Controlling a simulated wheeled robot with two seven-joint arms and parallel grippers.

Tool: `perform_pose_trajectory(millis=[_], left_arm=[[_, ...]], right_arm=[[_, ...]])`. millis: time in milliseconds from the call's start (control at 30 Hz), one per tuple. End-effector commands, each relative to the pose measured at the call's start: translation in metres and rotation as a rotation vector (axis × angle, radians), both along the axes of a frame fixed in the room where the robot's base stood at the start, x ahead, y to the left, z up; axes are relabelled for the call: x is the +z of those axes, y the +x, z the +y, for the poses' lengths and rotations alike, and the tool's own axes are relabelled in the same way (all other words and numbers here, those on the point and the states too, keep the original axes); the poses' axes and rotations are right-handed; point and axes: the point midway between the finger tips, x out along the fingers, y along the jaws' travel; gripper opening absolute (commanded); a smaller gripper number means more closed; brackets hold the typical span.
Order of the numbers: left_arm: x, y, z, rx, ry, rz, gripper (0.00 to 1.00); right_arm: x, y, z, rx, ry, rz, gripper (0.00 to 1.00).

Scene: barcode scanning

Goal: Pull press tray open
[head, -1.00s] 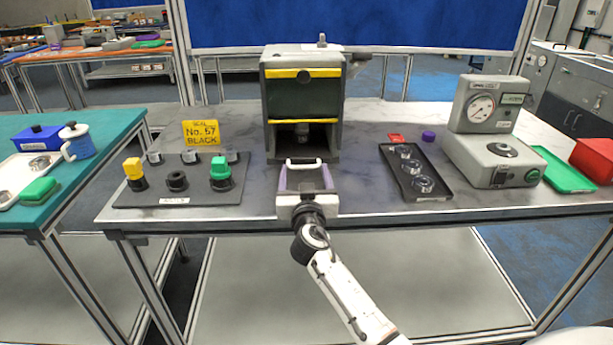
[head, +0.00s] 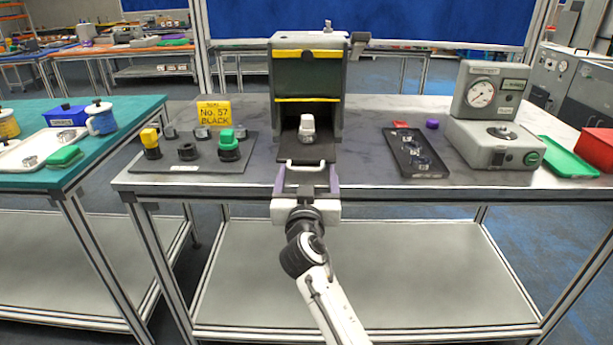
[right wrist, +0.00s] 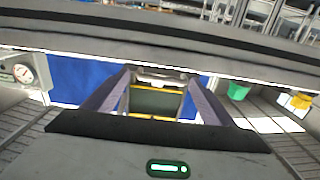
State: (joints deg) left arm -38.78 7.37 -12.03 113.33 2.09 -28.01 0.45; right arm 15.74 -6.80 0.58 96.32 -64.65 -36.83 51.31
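The press (head: 338,70) stands at the middle back of the table, a grey frame with yellow stripes. Its dark tray (head: 305,152) sticks out of the front toward me. A pale grey block (head: 308,128) shows above the tray at the press opening. The tray's white handle (head: 305,163) is at its front edge. My right gripper (head: 307,168) is at the handle, purple fingers spread, one to each side with a small gap. In the right wrist view the handle (right wrist: 162,79) lies between the far ends of the fingers. My left gripper is not in view.
Left of the press is a dark board (head: 205,165) with coloured buttons and a yellow sign (head: 213,112). To the right are a black tray (head: 415,166) of metal rings, a gauge device (head: 490,120) and a green tray (head: 568,157). The table's front edge (head: 400,186) lies near the gripper.

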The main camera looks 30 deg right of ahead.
Motion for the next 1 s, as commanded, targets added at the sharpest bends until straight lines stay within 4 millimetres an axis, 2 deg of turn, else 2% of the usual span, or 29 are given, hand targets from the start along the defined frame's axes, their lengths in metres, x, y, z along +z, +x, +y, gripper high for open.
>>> perform_pose_trajectory(millis=[267,367,700,833,1000], left_arm=[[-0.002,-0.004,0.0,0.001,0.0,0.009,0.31],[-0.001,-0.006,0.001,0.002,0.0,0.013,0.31],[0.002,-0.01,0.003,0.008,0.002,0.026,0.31],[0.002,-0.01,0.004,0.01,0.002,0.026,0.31],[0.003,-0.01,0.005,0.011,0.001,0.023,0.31]], right_arm=[[0.004,0.001,0.001,0.003,0.002,-0.002,0.78],[0.017,0.001,0.001,0.003,0.002,-0.006,0.78],[0.08,0.001,0.0,0.002,0.004,-0.005,0.78],[0.094,0.0,0.0,0.0,0.001,-0.003,0.78],[0.1,0.0,0.0,0.001,0.0,0.0,0.78]])
